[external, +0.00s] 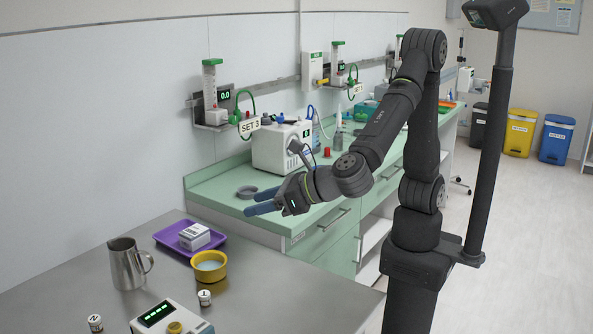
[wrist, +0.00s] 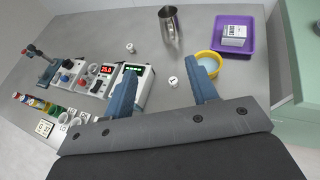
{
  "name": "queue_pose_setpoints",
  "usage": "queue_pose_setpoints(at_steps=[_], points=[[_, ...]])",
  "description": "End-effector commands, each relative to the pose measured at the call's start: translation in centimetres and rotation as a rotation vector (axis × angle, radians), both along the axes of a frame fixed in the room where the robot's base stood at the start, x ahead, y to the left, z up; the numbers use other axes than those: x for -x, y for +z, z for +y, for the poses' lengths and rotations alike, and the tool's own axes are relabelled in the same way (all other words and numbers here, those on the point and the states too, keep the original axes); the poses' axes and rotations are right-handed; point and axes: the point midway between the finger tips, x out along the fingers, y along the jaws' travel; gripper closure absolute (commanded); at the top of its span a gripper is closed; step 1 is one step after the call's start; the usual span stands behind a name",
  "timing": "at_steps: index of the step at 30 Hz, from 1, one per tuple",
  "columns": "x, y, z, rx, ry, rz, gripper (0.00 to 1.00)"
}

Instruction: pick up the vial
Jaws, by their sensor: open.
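Two small white capped containers, which look like vials, stand upright on the steel table. One (external: 204,298) is beside the meter, near the yellow bowl, and its lid bears a mark like a 1; it also shows in the wrist view (wrist: 173,81), between the finger lines. The other (external: 95,322) is at the front left, its lid mark like an N or 2; it also shows in the wrist view (wrist: 130,48), near the metal jug. My gripper (external: 248,202) is open and empty, with blue fingers, high above and behind the table; the fingers (wrist: 161,72) also show in the wrist view.
A metal jug (external: 127,264), a yellow bowl (external: 209,275) with pale blue contents and a purple tray (external: 172,237) with a white box (external: 194,236) stand on the table. A meter (external: 165,322) is at the front. The table's right side is clear. A green counter (external: 225,185) adjoins behind.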

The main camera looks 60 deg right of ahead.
Motion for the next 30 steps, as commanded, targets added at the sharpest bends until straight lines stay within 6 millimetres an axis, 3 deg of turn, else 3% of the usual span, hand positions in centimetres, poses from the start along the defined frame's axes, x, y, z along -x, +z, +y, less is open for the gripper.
queue_pose_setpoints(at_steps=[1, 3, 9, 12, 15, 21, 30], points=[[0.0, -3.7, 0.0, 0.020, 0.002, -0.001, 0.47], [0.0, -7.4, 0.0, 0.018, 0.001, -0.001, 0.47], [0.0, -16.0, 0.0, 0.011, 0.001, 0.000, 0.47], [0.0, -19.0, 0.0, 0.006, -0.001, 0.001, 0.47], [0.0, -20.9, 0.0, 0.002, -0.001, 0.000, 0.47], [-0.6, -22.4, 0.3, -0.004, -0.005, 0.000, 0.47], [-5.8, -24.7, 2.4, -0.003, -0.008, 0.001, 0.47]])
